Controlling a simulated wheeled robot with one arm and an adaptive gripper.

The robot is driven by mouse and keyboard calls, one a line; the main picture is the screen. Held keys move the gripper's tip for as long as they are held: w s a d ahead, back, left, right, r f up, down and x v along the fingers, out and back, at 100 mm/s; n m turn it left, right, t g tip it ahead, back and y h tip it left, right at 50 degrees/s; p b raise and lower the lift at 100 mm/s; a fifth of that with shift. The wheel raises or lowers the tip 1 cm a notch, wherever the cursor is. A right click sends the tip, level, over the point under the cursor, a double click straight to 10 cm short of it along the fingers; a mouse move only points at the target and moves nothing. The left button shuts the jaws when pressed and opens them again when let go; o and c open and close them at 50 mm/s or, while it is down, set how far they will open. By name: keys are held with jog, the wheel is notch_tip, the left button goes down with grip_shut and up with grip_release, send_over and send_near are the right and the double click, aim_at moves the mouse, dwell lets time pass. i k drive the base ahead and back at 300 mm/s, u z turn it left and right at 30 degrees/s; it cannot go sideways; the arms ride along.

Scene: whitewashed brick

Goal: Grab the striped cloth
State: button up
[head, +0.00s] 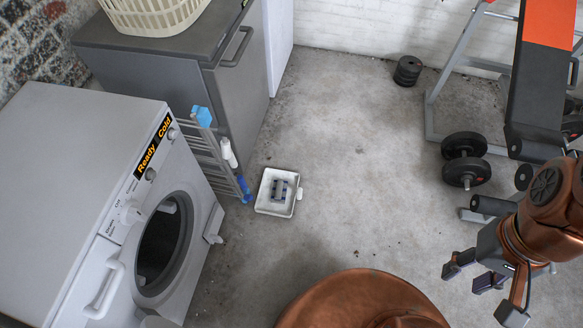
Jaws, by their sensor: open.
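A small blue-and-grey striped thing, which looks like the striped cloth (280,188), lies in a shallow white tray (276,210) on the concrete floor. It is small in the head view, so its folds are unclear. My gripper (484,287) is at the lower right, open and empty, with its fingers spread. It is well to the right of the tray and nearer to me, touching nothing that I can see.
Dumbbells (465,160) and a weight bench (540,95) stand at the right. The floor between is clear.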

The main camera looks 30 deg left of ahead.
aim_at(279, 188)
jog(key=i, duration=1.15)
jog(key=u, duration=4.45)
